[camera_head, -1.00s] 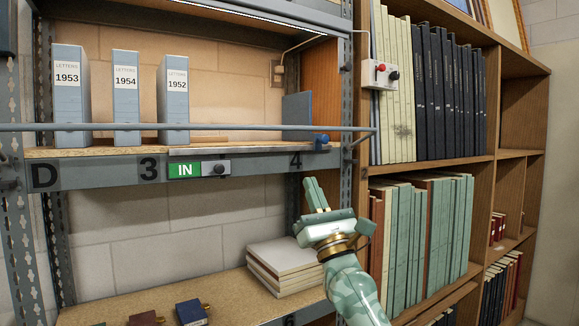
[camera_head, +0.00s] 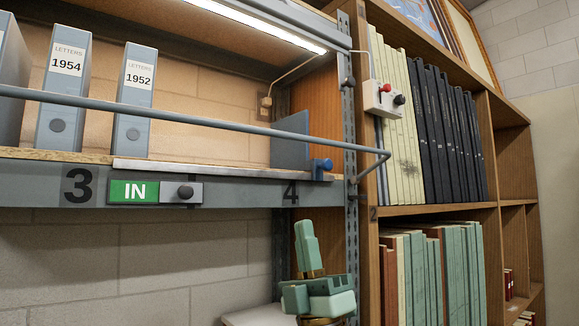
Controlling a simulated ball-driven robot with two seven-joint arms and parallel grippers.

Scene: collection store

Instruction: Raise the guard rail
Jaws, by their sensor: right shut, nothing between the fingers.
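The guard rail (camera_head: 215,122) is a grey bar running across the front of the shelf, in front of the binders. Its right end bends back toward the upright post near a small pivot (camera_head: 354,180). A blue knob (camera_head: 322,165) sits on the shelf edge near the number 4. My right gripper (camera_head: 305,240) is shut and empty, pointing up below the shelf edge, under the number 4. It is apart from the rail in the picture. My left gripper is not in view.
Letter binders (camera_head: 133,100) stand on the shelf behind the rail. A switch box (camera_head: 384,99) is on the post. A wooden bookcase (camera_head: 512,170) stands at the right.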

